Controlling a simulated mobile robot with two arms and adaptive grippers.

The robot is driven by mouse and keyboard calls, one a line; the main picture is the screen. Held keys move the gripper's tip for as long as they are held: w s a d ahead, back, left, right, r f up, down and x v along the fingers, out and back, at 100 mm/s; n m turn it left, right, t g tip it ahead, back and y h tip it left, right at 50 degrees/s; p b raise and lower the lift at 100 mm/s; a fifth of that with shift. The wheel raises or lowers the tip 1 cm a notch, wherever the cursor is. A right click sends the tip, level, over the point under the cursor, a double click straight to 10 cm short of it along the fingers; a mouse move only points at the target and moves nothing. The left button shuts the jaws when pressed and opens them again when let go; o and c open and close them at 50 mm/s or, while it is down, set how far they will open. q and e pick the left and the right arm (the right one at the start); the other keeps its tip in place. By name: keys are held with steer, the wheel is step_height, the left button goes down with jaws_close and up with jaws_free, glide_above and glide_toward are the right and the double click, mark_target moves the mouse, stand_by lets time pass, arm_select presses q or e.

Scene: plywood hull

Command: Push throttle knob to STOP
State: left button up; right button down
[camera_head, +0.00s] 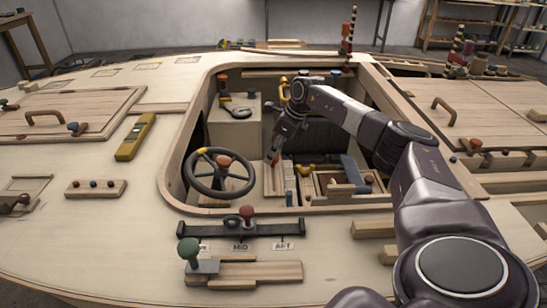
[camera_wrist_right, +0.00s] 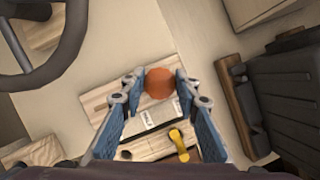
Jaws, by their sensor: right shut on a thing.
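The orange throttle knob (camera_wrist_right: 160,82) sits between the two fingertips of my right gripper (camera_wrist_right: 157,84) in the right wrist view. The fingers are shut on it from both sides. Under it is a pale wooden board (camera_wrist_right: 98,103) with a light label plate (camera_wrist_right: 150,118), whose lettering I cannot read. In the head view, my right gripper (camera_head: 276,158) reaches down into the cockpit opening, right of the steering wheel, and a bit of the orange knob (camera_head: 275,160) shows at its tips. My left gripper is not in view.
The black steering wheel (camera_head: 219,172) stands just left of my right gripper. A wooden box (camera_head: 322,192) with small parts lies to the right. A yellow handle (camera_wrist_right: 179,146) is near the fingers. A red-knobbed slider (camera_head: 246,213) marked MID and AFT and a green-knobbed lever (camera_head: 188,250) are in front.

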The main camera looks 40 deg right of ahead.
steer(key=shift+w+d, duration=0.45)
steer(key=shift+w, duration=0.15)
steer(key=shift+w+d+r, duration=0.1)
steer(key=shift+d+r, duration=0.1)
steer(key=c, duration=1.5)
jaws_free()
steer(key=shift+w+f, duration=0.1)
steer(key=shift+o, duration=0.2)
steer(key=v, duration=1.2)
